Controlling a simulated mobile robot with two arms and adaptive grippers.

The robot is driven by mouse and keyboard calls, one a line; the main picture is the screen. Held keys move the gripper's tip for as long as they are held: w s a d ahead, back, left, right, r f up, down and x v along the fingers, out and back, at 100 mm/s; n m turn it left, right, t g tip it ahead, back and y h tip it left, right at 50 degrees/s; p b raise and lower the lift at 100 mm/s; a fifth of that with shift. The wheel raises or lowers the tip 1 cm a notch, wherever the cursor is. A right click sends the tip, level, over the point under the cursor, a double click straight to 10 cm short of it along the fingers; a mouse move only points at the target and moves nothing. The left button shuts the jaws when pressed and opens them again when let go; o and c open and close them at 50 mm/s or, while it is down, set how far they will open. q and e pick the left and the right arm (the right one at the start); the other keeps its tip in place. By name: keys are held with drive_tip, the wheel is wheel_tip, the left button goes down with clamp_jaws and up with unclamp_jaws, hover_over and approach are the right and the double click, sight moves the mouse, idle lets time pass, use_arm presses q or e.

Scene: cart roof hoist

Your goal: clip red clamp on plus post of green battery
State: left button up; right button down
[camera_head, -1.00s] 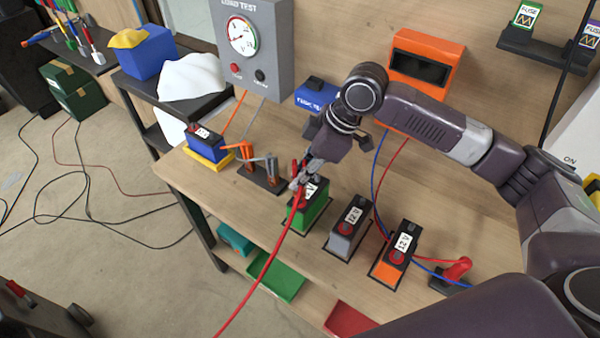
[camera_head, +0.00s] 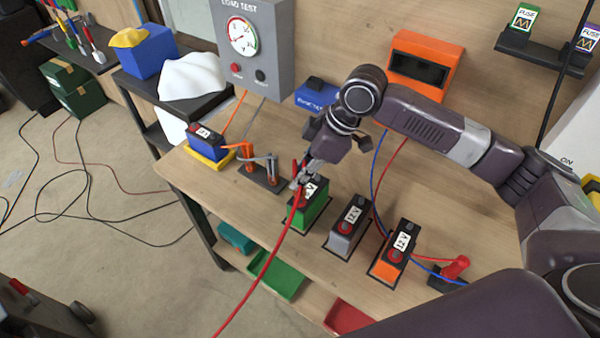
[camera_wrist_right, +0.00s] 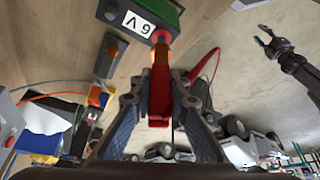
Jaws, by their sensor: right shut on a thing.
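The green battery (camera_head: 316,207) stands on the wooden bench; its label reads 6 V in the right wrist view (camera_wrist_right: 142,22). My right gripper (camera_head: 306,174) is over its near left end, shut on the red clamp (camera_wrist_right: 160,88). In the right wrist view the clamp's tip is at the battery's red post (camera_wrist_right: 160,38) and overlaps it; I cannot tell whether its jaws grip the post. A red cable (camera_head: 262,268) runs down from the clamp. My left gripper (camera_wrist_right: 265,40) shows only in the right wrist view, empty, its fingers apart.
A grey battery (camera_head: 348,228) and an orange battery (camera_head: 392,257) stand to the right. A stand with orange and grey clamps (camera_head: 262,172) and a blue battery (camera_head: 207,142) stand to the left. The load tester (camera_head: 253,50) hangs behind. Green bin (camera_head: 280,281) sits below.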

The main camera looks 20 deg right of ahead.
drive_tip(key=shift+f, duration=1.65)
drive_tip(key=c, duration=1.8)
unclamp_jaws()
drive_tip(key=shift+o, duration=0.2)
drive_tip(key=v, duration=1.2)
drive_tip(key=shift+s+f, duration=0.1)
